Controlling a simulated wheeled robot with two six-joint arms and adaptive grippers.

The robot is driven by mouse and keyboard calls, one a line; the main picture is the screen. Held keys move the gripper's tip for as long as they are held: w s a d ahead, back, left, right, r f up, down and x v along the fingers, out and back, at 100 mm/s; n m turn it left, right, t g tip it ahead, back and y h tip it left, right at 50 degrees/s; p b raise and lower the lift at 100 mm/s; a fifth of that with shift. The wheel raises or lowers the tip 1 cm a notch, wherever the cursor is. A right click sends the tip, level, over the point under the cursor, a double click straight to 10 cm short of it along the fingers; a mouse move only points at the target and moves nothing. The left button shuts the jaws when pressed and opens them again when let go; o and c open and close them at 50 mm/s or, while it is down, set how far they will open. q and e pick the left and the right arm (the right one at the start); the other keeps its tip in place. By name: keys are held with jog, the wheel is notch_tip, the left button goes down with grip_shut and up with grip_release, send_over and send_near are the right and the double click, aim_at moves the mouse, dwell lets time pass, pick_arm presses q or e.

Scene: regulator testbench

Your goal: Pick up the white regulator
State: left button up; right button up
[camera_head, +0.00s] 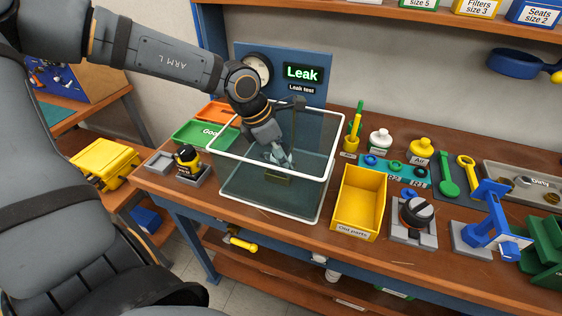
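No regulator that is clearly white shows. A small white rounded thing (380,139) stands at the back of the bench, but I cannot tell whether it is a regulator. A black-knobbed unit (417,213) sits in a grey fixture at the front right. A yellow and black unit (187,158) sits in a grey holder on the left. My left gripper (280,160) points down inside the clear white-rimmed tank (262,213), below the rim. Its fingers are small and seen through the wall, so their opening and any held thing are unclear. My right gripper is out of view.
Behind the tank, a blue panel (325,73) with a gauge reads "Leak". Green (190,134) and orange (217,111) trays lie left of it. A yellow bin (360,197) stands right of the tank. Several tools and a blue stand (490,215) crowd the right.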

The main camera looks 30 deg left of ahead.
pick_arm(q)
jog(key=shift+x, duration=0.8)
jog(key=shift+w, duration=0.3)
jog(key=shift+s+r, duration=0.3)
jog(key=shift+s, duration=0.1)
jog(key=shift+c, duration=1.6)
jog(key=shift+w, duration=0.15)
jog(key=c, duration=0.5)
grip_shut()
